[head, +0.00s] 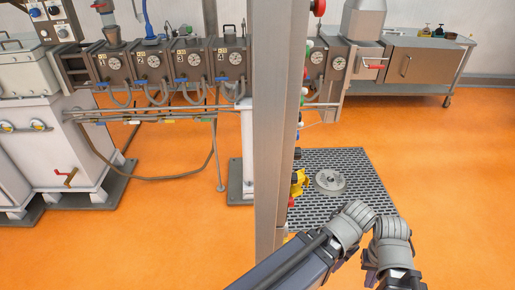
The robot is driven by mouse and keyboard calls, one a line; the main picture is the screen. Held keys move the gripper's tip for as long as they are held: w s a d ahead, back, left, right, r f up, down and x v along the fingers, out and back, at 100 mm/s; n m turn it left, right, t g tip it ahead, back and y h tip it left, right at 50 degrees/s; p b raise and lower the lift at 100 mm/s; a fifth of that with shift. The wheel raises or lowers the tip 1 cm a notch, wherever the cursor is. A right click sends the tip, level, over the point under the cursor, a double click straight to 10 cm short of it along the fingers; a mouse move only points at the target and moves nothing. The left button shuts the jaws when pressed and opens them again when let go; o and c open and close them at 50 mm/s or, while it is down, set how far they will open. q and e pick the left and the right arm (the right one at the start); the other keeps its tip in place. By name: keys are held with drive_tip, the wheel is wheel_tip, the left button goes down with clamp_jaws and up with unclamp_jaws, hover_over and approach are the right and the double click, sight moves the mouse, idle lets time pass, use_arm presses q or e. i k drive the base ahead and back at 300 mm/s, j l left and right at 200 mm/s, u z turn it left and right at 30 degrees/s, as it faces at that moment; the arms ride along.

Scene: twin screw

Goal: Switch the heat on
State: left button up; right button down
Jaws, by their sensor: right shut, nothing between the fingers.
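A grey control box (52,20) with dark knobs or switches is at the top left, cut off by the frame edge. Its labels are too small to read, so I cannot tell whether one of them is the heat switch. My right gripper (400,281) is at the bottom edge, right of centre, low and far from the box. It is shut and empty, and partly cut off by the frame. My left gripper is not in view.
A row of grey machine barrel blocks (150,62) with dials runs across the back. A grey upright post (272,130) stands in front of it. A dark perforated floor plate (350,170) lies behind my right arm. Orange floor is free at the right.

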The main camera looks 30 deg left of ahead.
sight(298, 150)
drive_tip(key=i+l+u, duration=0.2)
drive_tip(key=u, duration=0.2)
drive_tip(key=i+l+u, duration=0.15)
drive_tip(key=l+u, duration=0.3)
drive_tip(key=i+l+u, duration=0.1)
drive_tip(key=l+u, duration=0.75)
drive_tip(key=i+l+z, duration=0.1)
drive_tip(key=l+z, duration=0.25)
drive_tip(key=l, duration=0.8)
